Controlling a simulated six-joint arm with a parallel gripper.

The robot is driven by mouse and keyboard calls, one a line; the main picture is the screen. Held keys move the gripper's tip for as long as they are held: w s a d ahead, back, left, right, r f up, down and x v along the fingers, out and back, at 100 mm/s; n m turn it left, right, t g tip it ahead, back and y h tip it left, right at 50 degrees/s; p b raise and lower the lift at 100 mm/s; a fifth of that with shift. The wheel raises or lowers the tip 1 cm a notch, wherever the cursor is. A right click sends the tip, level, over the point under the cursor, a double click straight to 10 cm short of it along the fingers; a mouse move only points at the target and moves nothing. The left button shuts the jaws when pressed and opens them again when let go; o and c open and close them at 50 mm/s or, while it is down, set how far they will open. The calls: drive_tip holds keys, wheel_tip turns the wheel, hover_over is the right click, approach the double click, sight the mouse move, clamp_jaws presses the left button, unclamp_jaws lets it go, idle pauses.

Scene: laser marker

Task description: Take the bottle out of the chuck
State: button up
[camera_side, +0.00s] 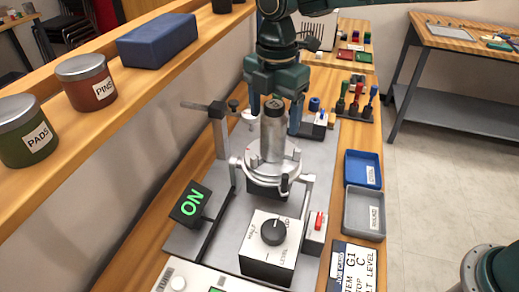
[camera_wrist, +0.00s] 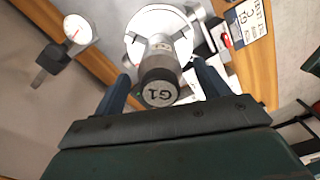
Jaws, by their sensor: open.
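The bottle (camera_side: 273,136) is a grey metal cylinder with a dark cap. It stands upright in the round silver chuck (camera_side: 262,171) on the grey machine plate. In the wrist view the cap of the bottle (camera_wrist: 159,88) shows the mark "G1", and the chuck (camera_wrist: 150,22) lies beyond it. My gripper (camera_side: 276,116) is above the chuck with its fingers on either side of the bottle's upper part. In the wrist view my gripper (camera_wrist: 163,82) is open, with gaps visible between the fingers and the bottle. The bottle's lower end is hidden in the chuck.
A sign reading "ON" (camera_side: 190,204) and a knob box (camera_side: 270,244) stand near the chuck. A post with an arm (camera_side: 219,135) rises at its left. Blue (camera_side: 363,168) and grey (camera_side: 364,212) trays lie at the right. A job card (camera_side: 352,268) lies in front.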

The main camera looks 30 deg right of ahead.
drive_tip(key=shift+f, duration=1.25)
drive_tip(key=c, duration=1.1)
drive_tip(key=shift+r, duration=0.15)
wheel_tip(320, 180, up, 20)
drive_tip(key=shift+f, duration=0.1)
